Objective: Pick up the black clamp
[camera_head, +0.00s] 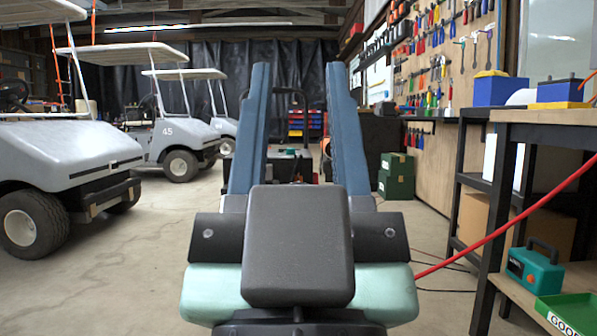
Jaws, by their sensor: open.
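I cannot make out a black clamp in the head view. My gripper (298,72) is in the centre, seen from behind. Its two long blue fingers point away from me and stand wide apart. Nothing shows held between them. My own dark wrist block and pale green arm part hide the floor just ahead and some of what lies beyond.
A workbench (545,117) with blue bins (502,91) stands at right. A teal case (533,268) and green tray (572,314) lie on its lower shelf. A red hose (500,232) slants across. Golf carts (60,150) stand left; floor (140,260) between is clear.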

